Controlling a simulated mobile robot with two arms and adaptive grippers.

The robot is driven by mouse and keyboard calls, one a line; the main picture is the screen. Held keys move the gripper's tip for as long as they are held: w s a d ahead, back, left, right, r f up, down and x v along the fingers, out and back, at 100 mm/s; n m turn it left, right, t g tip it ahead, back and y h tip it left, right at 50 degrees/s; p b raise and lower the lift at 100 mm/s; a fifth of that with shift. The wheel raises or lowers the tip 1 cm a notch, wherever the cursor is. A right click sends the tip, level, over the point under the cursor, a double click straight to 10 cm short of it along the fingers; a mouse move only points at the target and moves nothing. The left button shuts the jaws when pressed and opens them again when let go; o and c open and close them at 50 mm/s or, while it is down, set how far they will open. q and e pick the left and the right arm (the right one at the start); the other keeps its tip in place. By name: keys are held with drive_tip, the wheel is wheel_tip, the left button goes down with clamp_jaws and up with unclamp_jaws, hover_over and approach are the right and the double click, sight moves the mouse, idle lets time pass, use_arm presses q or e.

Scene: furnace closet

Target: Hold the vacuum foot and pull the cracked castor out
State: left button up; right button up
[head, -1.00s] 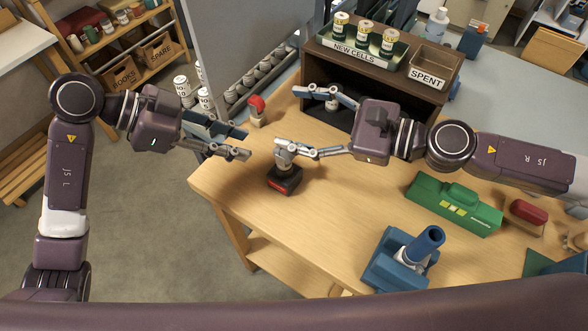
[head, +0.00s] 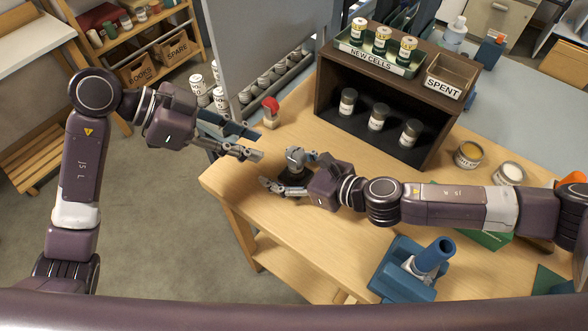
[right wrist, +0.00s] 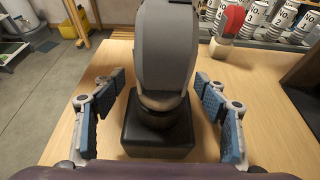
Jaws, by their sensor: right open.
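The blue vacuum foot (head: 408,268) sits at the table's front edge in the head view, its round tube pointing up. My right gripper (head: 285,171) is open, well left of the foot. Its fingers are on either side of a grey upright tool (right wrist: 167,50) with a black block base (right wrist: 158,135). In the right wrist view there are gaps between the fingers and the tool. My left gripper (head: 258,145) looks open and empty, above the table's left edge and away from the foot.
A dark shelf box (head: 390,90) with cans stands behind my right gripper, topped by the NEW CELLS tray (head: 372,62) and SPENT bin (head: 447,82). A red-topped item (head: 270,112) stands near the grey panel. The table left of the foot (head: 290,225) is clear.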

drive_tip(key=shift+w+a+f, duration=0.15)
drive_tip(key=shift+w+a, duration=0.05)
drive_tip(key=shift+a, duration=0.15)
drive_tip(key=shift+c, duration=0.4)
drive_tip(key=c, duration=1.6)
drive_tip(key=o, duration=0.8)
drive_tip(key=c, duration=0.7)
